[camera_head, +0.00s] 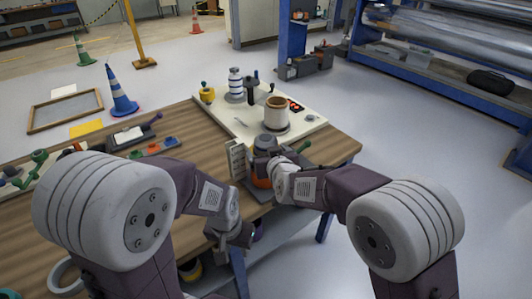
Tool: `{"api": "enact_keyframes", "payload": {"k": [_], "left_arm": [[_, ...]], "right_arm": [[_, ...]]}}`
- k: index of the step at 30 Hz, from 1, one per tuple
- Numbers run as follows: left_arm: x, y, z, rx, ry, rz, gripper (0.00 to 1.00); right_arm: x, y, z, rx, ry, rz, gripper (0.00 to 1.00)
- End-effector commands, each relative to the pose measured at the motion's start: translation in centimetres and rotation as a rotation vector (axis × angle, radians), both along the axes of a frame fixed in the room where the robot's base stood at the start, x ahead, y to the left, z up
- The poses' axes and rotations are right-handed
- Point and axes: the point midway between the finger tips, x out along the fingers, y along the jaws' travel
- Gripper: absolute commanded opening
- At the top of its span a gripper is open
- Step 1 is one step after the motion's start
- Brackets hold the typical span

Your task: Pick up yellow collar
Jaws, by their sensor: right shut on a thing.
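A yellow collar-like ring (207,95) stands at the far left end of the pale board, with a green-tipped part above it. Both grippers are well apart from it. My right gripper (264,168) is at the right front of the table, by a dark grey rounded part (266,144) and an orange part (261,182). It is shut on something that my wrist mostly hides. My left gripper (238,234) is low at the table's front edge. Its fingers are too dark to tell whether they are open.
A ribbed block (236,158) stands beside my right gripper. Several coloured parts and a dark-handled tool (132,134) lie to the left. The middle left tabletop is bare.

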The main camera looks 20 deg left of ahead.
Motion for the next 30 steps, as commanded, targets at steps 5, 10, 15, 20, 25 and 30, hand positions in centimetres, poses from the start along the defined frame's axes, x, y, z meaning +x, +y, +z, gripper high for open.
{"api": "enact_keyframes", "payload": {"k": [5, 10, 15, 20, 25, 30], "left_arm": [[0.0, 0.0, 0.4, 0.0, 0.0, 0.0, 0.36], [0.0, 0.0, 1.8, 0.0, 0.0, 0.0, 0.36], [0.0, 0.0, 4.7, 0.0, 0.0, 0.0, 0.36], [0.0, 0.0, 9.4, 0.0, 0.0, 0.0, 0.36], [0.0, 0.0, 14.8, 0.0, 0.0, 0.0, 0.36], [0.0, 0.0, 18.1, 0.0, 0.0, 0.0, 0.36]], "right_arm": [[0.0, 0.0, 0.7, 0.0, 0.001, 0.0, 0.44], [0.0, 0.0, 3.9, 0.003, -0.002, -0.001, 0.44], [0.0, 0.0, 8.9, 0.003, -0.002, -0.001, 0.44], [0.0, 0.0, 15.5, 0.003, -0.001, 0.0, 0.44], [0.0, 0.0, 22.1, 0.001, 0.0, 0.0, 0.44], [0.0, 0.0, 26.0, 0.0, 0.001, 0.0, 0.44]]}}
